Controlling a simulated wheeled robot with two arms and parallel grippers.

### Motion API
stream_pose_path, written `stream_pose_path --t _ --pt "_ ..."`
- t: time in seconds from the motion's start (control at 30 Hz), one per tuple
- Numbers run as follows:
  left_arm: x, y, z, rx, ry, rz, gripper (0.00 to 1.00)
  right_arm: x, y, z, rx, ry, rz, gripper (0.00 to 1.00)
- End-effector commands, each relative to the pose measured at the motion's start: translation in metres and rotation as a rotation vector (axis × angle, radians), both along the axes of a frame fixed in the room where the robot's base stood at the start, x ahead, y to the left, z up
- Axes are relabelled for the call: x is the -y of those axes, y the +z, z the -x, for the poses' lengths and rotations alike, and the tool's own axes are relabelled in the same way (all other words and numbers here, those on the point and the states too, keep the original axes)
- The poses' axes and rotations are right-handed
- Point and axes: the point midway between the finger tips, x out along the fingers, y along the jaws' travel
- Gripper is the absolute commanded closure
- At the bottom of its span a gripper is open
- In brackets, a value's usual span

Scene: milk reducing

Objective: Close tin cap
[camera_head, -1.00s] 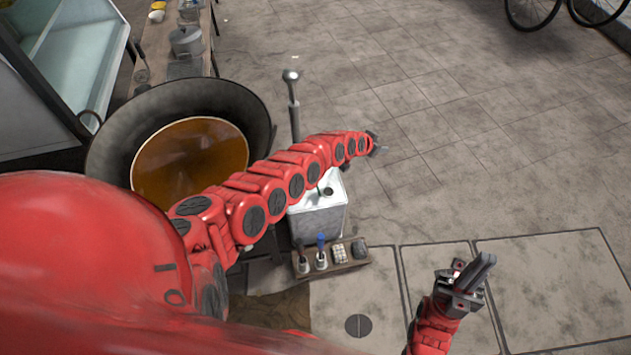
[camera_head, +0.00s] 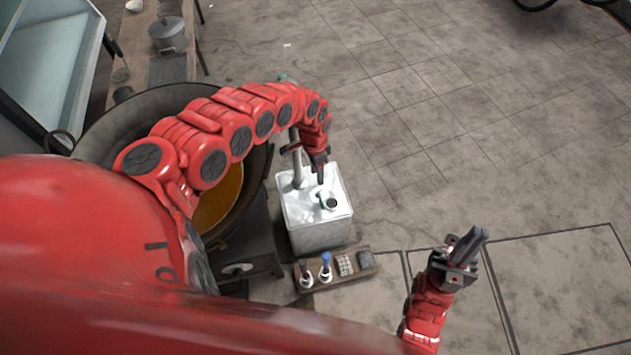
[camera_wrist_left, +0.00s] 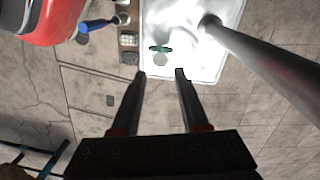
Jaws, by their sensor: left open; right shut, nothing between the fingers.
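The square silvery-white tin (camera_head: 318,228) stands on the floor side of the wok. A small round fitting with a dark centre (camera_head: 329,203) and a green edge shows on its top; whether this is the cap or the open mouth is too small to tell. In the left wrist view the tin's bright top (camera_wrist_left: 208,62) carries a green piece (camera_wrist_left: 160,49) beside a pale round patch, just ahead of the fingertips. My left gripper (camera_head: 320,176) points down above the tin's top, open and empty (camera_wrist_left: 160,73). My right gripper (camera_head: 468,246) is shut and empty, away to the right.
A grey metal pole (camera_head: 297,168) rises from the tin's top, close beside my left gripper. A small tray (camera_head: 338,281) with brushes and blocks sits in front of the tin. A large wok (camera_head: 100,140) of brown liquid is left. Floor at right is clear.

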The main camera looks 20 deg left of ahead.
Motion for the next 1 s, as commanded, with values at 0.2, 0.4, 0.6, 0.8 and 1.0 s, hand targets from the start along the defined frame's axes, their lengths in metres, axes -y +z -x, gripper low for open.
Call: stream_pose_path --t 0.2,0.4,0.6,0.8,1.0 --pt "0.0 -0.011 0.004 -0.008 -0.003 -0.001 0.55 0.0 -0.004 0.0 0.0 0.0 0.0 1.0" --pt "0.004 -0.051 0.006 -0.008 -0.001 0.001 0.55 0.0 -0.015 0.0 0.0 0.0 0.0 1.0" --pt "0.005 -0.089 0.007 -0.002 0.0 -0.001 0.55 0.0 -0.024 0.0 0.0 0.0 0.0 1.0" --pt "0.005 -0.112 0.008 -0.003 0.0 -0.003 0.55 0.0 -0.031 0.0 0.0 0.0 0.0 1.0" --pt "0.005 -0.119 0.01 -0.006 -0.002 -0.004 0.55 0.0 -0.033 0.0 0.0 0.0 0.0 1.0"
